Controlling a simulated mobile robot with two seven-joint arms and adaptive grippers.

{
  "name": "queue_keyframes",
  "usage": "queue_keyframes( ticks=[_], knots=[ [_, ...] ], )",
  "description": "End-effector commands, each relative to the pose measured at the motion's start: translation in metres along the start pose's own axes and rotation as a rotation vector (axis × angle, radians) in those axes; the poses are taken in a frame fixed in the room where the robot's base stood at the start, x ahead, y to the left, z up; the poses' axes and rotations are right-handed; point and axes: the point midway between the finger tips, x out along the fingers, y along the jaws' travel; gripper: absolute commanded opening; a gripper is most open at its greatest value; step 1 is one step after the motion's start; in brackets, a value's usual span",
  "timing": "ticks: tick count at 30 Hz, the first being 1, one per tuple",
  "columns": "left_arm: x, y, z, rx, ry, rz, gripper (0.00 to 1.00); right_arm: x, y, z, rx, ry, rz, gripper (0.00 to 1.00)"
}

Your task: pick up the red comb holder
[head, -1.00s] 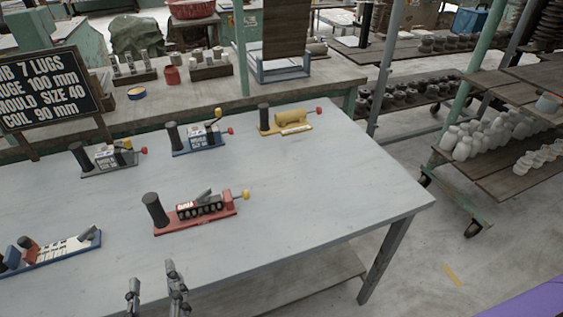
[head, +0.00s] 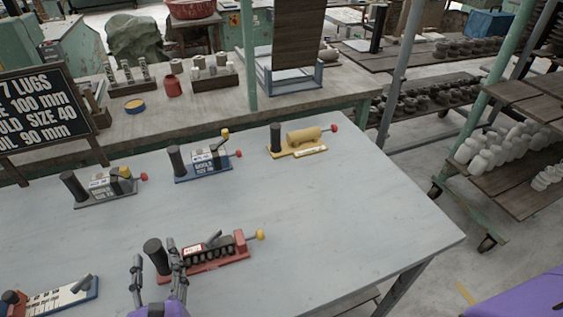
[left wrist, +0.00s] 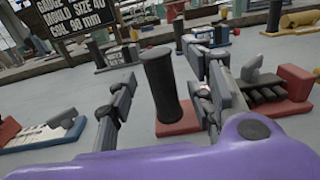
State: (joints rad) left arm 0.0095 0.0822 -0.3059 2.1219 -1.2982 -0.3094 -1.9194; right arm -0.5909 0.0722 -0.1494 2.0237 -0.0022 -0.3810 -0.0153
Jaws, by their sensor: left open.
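The red comb holder (head: 226,261) lies on the pale table, with an upright dark cylindrical handle at its left end, a row of dark ribs, and a yellow knob at its right end. My left gripper (head: 155,255) is open at the handle end, and its fingers hide part of the red base. In the left wrist view the handle (left wrist: 161,88) stands between the two apart fingers, with a gap on each side. I cannot tell how deep it sits between them.
Behind stand a grey holder (head: 105,190), a blue one (head: 204,170) and a yellow one (head: 300,145). A blue-and-white one (head: 62,299) lies at front left. A black sign (head: 38,108) stands at left. The table's right part (head: 375,210) is clear.

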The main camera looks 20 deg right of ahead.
Motion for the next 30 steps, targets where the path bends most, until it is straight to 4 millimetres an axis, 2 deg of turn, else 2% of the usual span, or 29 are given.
queue_keyframes(
  ticks=[1,6,14,24,30],
  knots=[
    [0.01,-0.001,0.005,0.0,-0.005,-0.001,0.48,-0.001,-0.001,-0.008,0.0,0.013,-0.001,0.4],
    [0.027,0.0,0.002,0.0,-0.003,0.0,0.48,-0.003,-0.001,-0.013,0.002,0.021,-0.002,0.4],
    [0.028,0.0,0.0,0.0,0.0,0.0,0.46,-0.002,-0.001,-0.01,0.001,0.017,-0.003,0.4],
    [0.028,0.0,0.0,-0.001,0.0,0.0,0.02,-0.002,-0.001,-0.01,0.001,0.016,-0.003,0.4],
    [0.028,0.0,0.001,-0.001,-0.001,0.0,0.0,-0.003,-0.001,-0.012,0.001,0.019,-0.003,0.4]
  ],
)
